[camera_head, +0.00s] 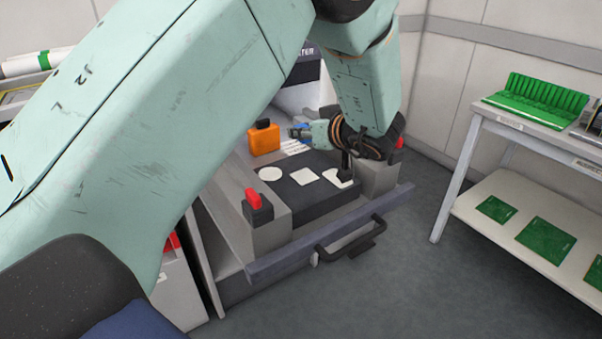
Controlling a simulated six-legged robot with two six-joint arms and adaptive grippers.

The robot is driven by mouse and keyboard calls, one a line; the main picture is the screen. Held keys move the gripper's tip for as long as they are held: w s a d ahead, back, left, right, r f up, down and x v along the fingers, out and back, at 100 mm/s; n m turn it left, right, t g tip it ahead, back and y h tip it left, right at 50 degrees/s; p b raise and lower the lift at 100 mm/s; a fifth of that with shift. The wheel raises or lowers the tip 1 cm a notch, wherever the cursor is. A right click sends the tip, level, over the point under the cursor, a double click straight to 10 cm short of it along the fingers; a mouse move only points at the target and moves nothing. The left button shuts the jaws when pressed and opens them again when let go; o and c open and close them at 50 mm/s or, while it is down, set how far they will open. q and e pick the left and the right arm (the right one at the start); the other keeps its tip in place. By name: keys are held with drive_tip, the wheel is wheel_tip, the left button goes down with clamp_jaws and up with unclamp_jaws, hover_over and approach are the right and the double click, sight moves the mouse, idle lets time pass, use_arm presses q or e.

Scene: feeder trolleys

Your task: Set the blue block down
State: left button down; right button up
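My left arm crosses the view from the left and bends down over the trolley. My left gripper (335,149) is beside the wrist, above the right part of the trolley's dark panel (310,199). The forearm and wrist partly cover it, so its opening is unclear. A small blue piece (299,130) shows just left of the gripper, right of an orange block (264,139) with a black knob. I cannot tell whether this is the blue block or whether it is held. The panel has a white circle (271,174), a white square (304,176) and a partly covered white shape (338,178).
A red-topped switch (256,205) stands at the trolley's left front, and a black handle (350,241) juts from its front. A shelf table (473,131) with a green rack (536,98) and green boards stands at right. Open floor lies between.

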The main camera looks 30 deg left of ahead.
use_arm(q)
drive_tip(key=b, duration=0.2)
hover_over(305, 177)
wheel_tip(305, 177, down, 6)
drive_tip(key=shift+a+f, duration=0.1)
drive_tip(key=shift+f, duration=0.1)
wheel_tip(305, 177, down, 3)
drive_tip(key=shift+f+b, duration=0.2)
drive_tip(key=shift+b, duration=0.5)
drive_tip(key=c, duration=1)
unclamp_jaws()
drive_tip(key=shift+f, duration=0.15)
